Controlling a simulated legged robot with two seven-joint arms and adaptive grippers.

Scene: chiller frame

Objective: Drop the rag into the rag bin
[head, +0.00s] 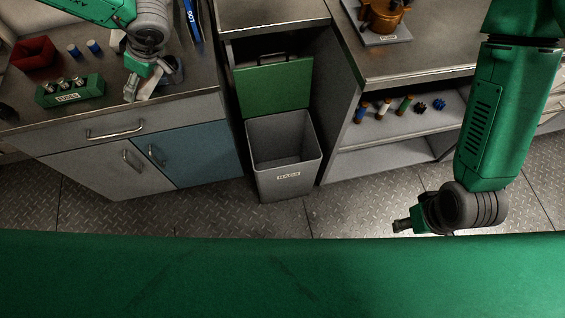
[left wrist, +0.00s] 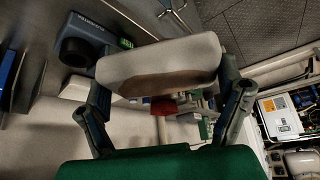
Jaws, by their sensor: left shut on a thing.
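The rag (left wrist: 158,62) is off-white with a brown stain and fills the space between the fingers in the left wrist view. My left gripper (head: 152,82) is shut on it, over the left counter in the head view; a pale piece of the rag (head: 134,88) shows beside the fingers. The rag bin (head: 284,177) is a grey open-topped box labelled RAGS, standing on the floor between the counters, right of and below the left gripper. Its green lid (head: 274,87) stands raised at the back. My right gripper (head: 403,225) hangs low at the right, small in view; its jaw state is unclear.
On the left counter are a green labelled block (head: 69,93), a red bin (head: 33,54) and blue cylinders (head: 94,47). The right shelf (head: 410,125) holds several small parts. A copper-coloured device (head: 383,17) sits on the right counter. The space above the bin is clear.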

